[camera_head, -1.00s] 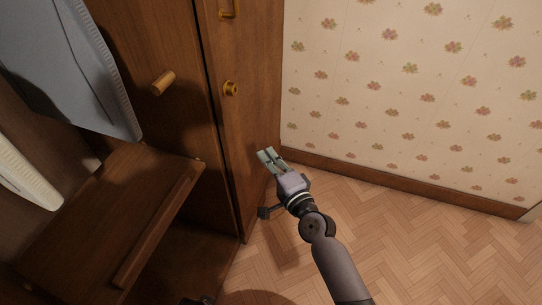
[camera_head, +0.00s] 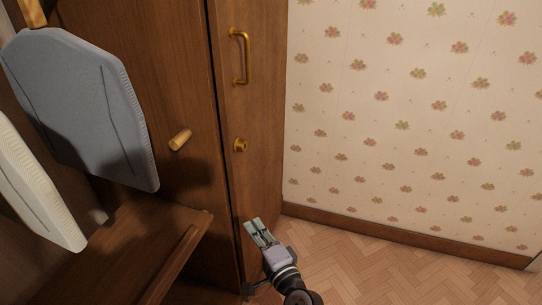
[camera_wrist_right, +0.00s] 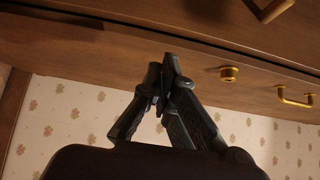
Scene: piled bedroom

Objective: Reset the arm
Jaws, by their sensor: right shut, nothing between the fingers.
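My right gripper (camera_head: 257,226) is low in the head view, in front of the lower part of the wooden cabinet door (camera_head: 250,110). Its fingers are together, with nothing between them. The right wrist view shows the closed fingertips (camera_wrist_right: 167,72) below the brown cabinet front (camera_wrist_right: 190,50); whether they touch it I cannot tell. My left gripper is not in view.
The door has a brass handle (camera_head: 240,56) and a brass knob (camera_head: 240,145). A wooden peg (camera_head: 180,139) sticks out further left. Blue-grey (camera_head: 85,110) and white (camera_head: 38,190) items hang at left above a wooden shelf (camera_head: 130,250). Parquet floor (camera_head: 370,270) is clear at right.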

